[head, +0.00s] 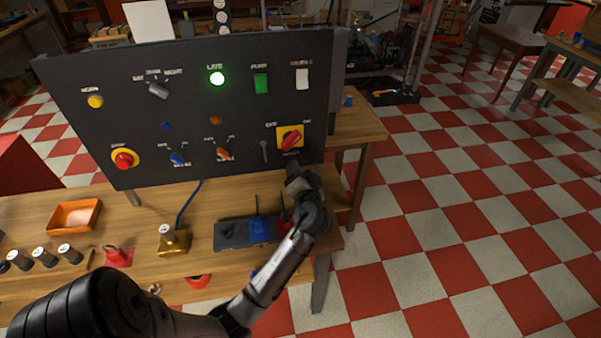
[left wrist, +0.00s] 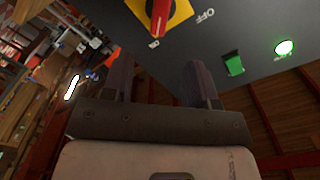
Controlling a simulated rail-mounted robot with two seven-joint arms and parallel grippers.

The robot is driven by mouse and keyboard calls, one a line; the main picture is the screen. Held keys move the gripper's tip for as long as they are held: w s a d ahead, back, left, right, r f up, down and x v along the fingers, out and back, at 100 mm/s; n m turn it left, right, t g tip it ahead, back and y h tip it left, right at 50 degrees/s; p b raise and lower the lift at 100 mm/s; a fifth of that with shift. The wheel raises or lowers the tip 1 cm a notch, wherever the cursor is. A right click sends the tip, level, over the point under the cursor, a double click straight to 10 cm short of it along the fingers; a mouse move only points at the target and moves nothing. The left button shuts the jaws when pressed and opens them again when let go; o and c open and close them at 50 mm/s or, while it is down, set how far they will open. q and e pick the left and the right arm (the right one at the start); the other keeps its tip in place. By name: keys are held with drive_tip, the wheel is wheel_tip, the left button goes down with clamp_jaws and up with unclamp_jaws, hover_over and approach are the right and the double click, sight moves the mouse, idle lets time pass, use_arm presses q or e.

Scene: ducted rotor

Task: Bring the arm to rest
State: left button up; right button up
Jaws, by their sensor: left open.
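My left arm comes in from the bottom left of the head view and reaches up to the lower right of the black panel (head: 205,113). My left gripper (head: 297,178) is just below the red rotary switch (head: 290,139) on its yellow plate. In the left wrist view the gripper (left wrist: 160,68) has its two fingers apart with nothing between them. The red handle (left wrist: 158,14) shows beyond the fingertips, apart from them. One end of it is near a small label; an OFF label is to its right. My right gripper is not in view.
The panel stands on a wooden bench (head: 145,205). It carries a lit green lamp (head: 217,78), a green switch (head: 261,83) and a red stop button (head: 124,159). An orange tray (head: 74,216) and a brass box (head: 173,240) are on the bench. The checkered floor at right is open.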

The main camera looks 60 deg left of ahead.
use_arm(q)
drive_tip(key=shift+d, duration=0.1)
idle(0.3)
idle(0.3)
drive_tip(key=s+d+f+m+t+h, duration=0.1)
drive_tip(key=s+d+f+m+h, duration=0.15)
drive_tip(key=d+h, duration=0.6)
drive_tip(key=s+d+f+m+t+h, duration=0.15)
drive_tip(key=d+f+h, duration=0.3)
drive_tip(key=d, duration=0.75)
drive_tip(key=s+d+f+m+g+h, duration=0.2)
drive_tip(key=s+d+f, duration=0.35)
drive_tip(key=s, duration=0.45)
drive_tip(key=s+d+f+m+g+h, duration=0.1)
drive_tip(key=s+d+f+g+h, duration=0.2)
drive_tip(key=s+f, duration=0.5)
wheel_tip(320, 180, up, 34)
drive_tip(key=s+p, duration=0.1)
drive_tip(key=p, duration=3)
drive_tip(key=shift+s+d+y+p, duration=0.35)
drive_tip(key=shift+d+y, duration=0.05)
